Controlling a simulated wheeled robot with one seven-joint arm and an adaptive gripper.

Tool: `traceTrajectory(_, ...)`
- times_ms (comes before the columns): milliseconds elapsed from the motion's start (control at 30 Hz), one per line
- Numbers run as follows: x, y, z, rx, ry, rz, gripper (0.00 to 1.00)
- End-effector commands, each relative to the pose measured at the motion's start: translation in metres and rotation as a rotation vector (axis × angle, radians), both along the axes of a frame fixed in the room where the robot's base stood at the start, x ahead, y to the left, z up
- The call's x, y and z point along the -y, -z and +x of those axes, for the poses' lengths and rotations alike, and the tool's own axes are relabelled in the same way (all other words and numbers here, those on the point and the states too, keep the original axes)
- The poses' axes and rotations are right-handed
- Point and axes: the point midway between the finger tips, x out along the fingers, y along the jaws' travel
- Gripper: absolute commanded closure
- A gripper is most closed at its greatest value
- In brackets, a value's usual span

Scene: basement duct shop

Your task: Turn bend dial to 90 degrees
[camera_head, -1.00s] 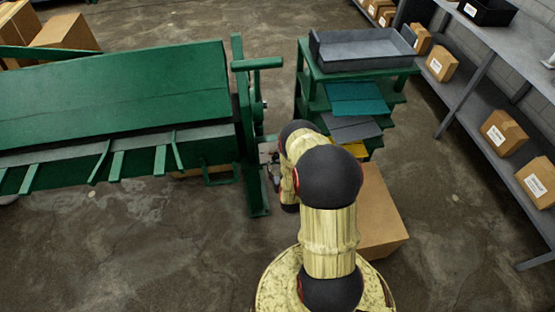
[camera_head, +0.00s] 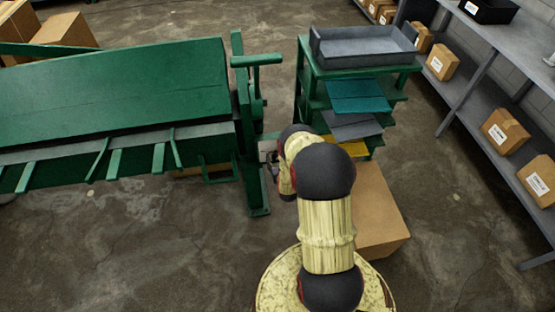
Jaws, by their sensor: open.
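A large green sheet-metal bending machine (camera_head: 110,95) fills the left of the head view. Its green end frame (camera_head: 246,135) stands upright at its right side, with a green crossbar handle (camera_head: 257,60) near the top. A round part (camera_head: 258,107) shows edge-on on the frame's right side; I cannot tell whether it is the bend dial, and no angle marks are readable. My gripper (camera_head: 269,158) is small and partly hidden behind my arm's wrist. It is at the right side of the end frame, below the round part. It is open; I cannot tell whether it touches anything.
A green rack (camera_head: 312,85) with a grey tray (camera_head: 365,62) on top and coloured sheets on its shelves stands behind my arm. A cardboard box (camera_head: 383,220) is on the floor right of my arm. Grey shelving (camera_head: 480,80) lines the right wall. Front-left floor is clear.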

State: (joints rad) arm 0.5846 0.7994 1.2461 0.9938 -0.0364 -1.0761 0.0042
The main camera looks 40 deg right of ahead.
Motion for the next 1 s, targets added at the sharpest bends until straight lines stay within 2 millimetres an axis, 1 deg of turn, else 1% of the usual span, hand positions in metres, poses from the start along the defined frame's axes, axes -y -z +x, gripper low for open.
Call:
traceTrajectory(67, 0.0, 0.0, -0.0001, 0.0, 0.0, 0.0, 0.46)
traceTrajectory(800, -0.0003, 0.0, -0.0001, 0.0, 0.0, 0.0, 0.88)
traceTrajectory(1000, 0.0002, 0.0003, -0.0003, 0.006, 0.0, 0.01, 0.88)
